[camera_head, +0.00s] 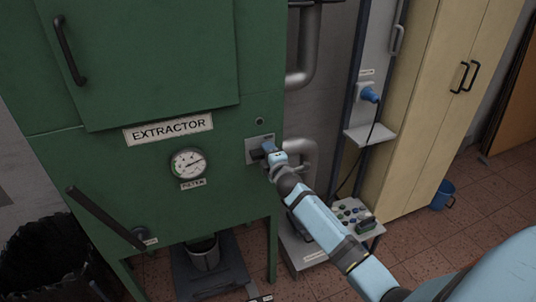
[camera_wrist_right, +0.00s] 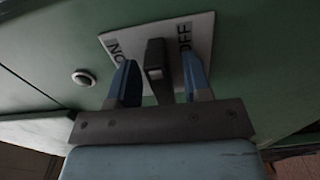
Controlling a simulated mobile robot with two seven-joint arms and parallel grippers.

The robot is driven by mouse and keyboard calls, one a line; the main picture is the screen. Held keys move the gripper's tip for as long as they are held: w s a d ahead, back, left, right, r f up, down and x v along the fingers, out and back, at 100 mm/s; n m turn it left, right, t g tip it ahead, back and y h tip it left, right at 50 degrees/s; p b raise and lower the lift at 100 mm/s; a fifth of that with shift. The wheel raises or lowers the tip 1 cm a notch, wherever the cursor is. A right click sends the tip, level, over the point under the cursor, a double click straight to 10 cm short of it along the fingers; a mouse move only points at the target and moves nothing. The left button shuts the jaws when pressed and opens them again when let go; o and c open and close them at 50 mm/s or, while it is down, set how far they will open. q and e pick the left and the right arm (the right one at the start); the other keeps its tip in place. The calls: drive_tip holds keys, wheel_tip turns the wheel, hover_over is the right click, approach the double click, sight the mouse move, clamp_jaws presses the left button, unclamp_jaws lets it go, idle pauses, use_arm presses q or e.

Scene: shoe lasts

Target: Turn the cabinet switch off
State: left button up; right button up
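The cabinet is the green extractor (camera_head: 150,190). Its switch plate (camera_head: 252,148) is a pale square on the front, right of the gauge. In the right wrist view the switch plate (camera_wrist_right: 203,36) carries the words ON at left and OFF at right. A dark switch lever (camera_wrist_right: 156,62) sticks out between the words; I cannot tell which setting it is in. My right gripper (camera_wrist_right: 160,82) is open, with one blue finger on each side of the lever and visible gaps. In the head view the right gripper (camera_head: 268,151) is at the plate and hides the lever. My left gripper is not in view.
A round gauge (camera_head: 188,163) and a dark lever handle (camera_head: 105,217) are on the cabinet front. A round button (camera_wrist_right: 83,77) sits beside the plate.

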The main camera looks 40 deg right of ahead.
drive_tip(key=v, duration=1.4)
drive_tip(key=shift+b, duration=0.35)
drive_tip(key=shift+w+f, duration=0.1)
drive_tip(key=s+a+f+m+g+y+p, duration=0.2)
drive_tip(key=s+a+f+m+p, duration=0.1)
drive_tip(key=s+a, duration=0.4)
drive_tip(key=s+a+f+m+g+y+p, duration=0.2)
drive_tip(key=s+a+f+m+y+p, duration=0.1)
drive_tip(key=s+a, duration=0.4)
drive_tip(key=s+a+f+m+g+y+p, duration=0.2)
drive_tip(key=s+a+m, duration=0.4)
drive_tip(key=s, duration=0.4)
drive_tip(key=shift+a+f+y+p, duration=0.3)
drive_tip(key=shift+a+f+p, duration=0.6)
drive_tip(key=shift+p, duration=0.3)
